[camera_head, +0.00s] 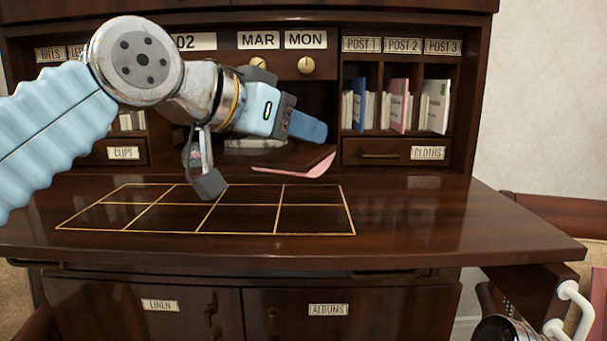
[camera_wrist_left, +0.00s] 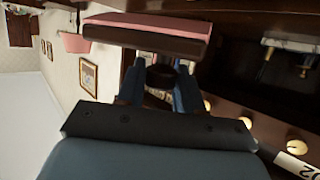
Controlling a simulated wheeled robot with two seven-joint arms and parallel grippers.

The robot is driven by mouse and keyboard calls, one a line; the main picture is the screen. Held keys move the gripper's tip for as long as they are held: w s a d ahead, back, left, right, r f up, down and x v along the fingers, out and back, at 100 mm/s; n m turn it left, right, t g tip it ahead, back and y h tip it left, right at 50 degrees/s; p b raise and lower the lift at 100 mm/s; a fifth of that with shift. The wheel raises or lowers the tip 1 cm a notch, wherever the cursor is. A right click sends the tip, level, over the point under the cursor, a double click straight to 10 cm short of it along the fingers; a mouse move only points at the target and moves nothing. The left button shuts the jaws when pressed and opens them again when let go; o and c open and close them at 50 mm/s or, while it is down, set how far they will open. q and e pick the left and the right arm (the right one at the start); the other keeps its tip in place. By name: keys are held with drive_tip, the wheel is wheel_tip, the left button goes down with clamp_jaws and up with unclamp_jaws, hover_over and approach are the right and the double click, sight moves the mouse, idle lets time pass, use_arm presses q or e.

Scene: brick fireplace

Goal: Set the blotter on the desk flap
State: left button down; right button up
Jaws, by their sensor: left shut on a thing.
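The blotter (camera_head: 298,164) is a dark wooden rocker with a pink underside. My left gripper (camera_head: 307,127) is shut on it and holds it, slightly tilted, in front of the desk's central recess and above the back of the desk flap (camera_head: 430,218). In the left wrist view the blotter (camera_wrist_left: 140,32) lies beyond the fingers, and its dark round knob (camera_wrist_left: 161,76) is between them. The flap is open and flat, with a gold-lined grid (camera_head: 277,219) on its left and middle. My left arm hides part of the grid's back.
Pigeonholes with books (camera_head: 397,105) stand behind the flap at right, above the CLOTHS drawer (camera_head: 407,152). The CLIPS drawer (camera_head: 118,152) is at left. The flap's right side is bare. A white tubular thing (camera_head: 572,293) shows at the lower right.

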sight(305, 149)
use_arm(q)
drive_tip(key=w+f, duration=0.1)
drive_tip(key=d+f, duration=0.1)
drive_tip(key=shift+w+f, duration=0.3)
drive_tip(key=shift+w, duration=0.1)
drive_tip(key=shift+w+d+f+b, duration=0.1)
drive_tip(key=shift+f+b, duration=0.2)
drive_tip(key=shift+f, duration=0.6)
drive_tip(key=shift+w+d+f+b, duration=0.1)
drive_tip(key=shift+f+b, duration=0.15)
drive_tip(key=shift+f, duration=0.65)
drive_tip(key=shift+a, duration=0.1)
drive_tip(key=shift+f+b, duration=0.6)
drive_tip(key=shift+f, duration=0.25)
drive_tip(key=c, duration=0.7)
unclamp_jaws()
drive_tip(key=shift+f, duration=0.2)
drive_tip(key=shift+r, duration=0.35)
drive_tip(key=shift+r+p, duration=0.55)
drive_tip(key=shift+p, duration=0.2)
drive_tip(key=b+v, duration=0.1)
drive_tip(key=v, duration=1.1)
drive_tip(key=shift+r, duration=0.1)
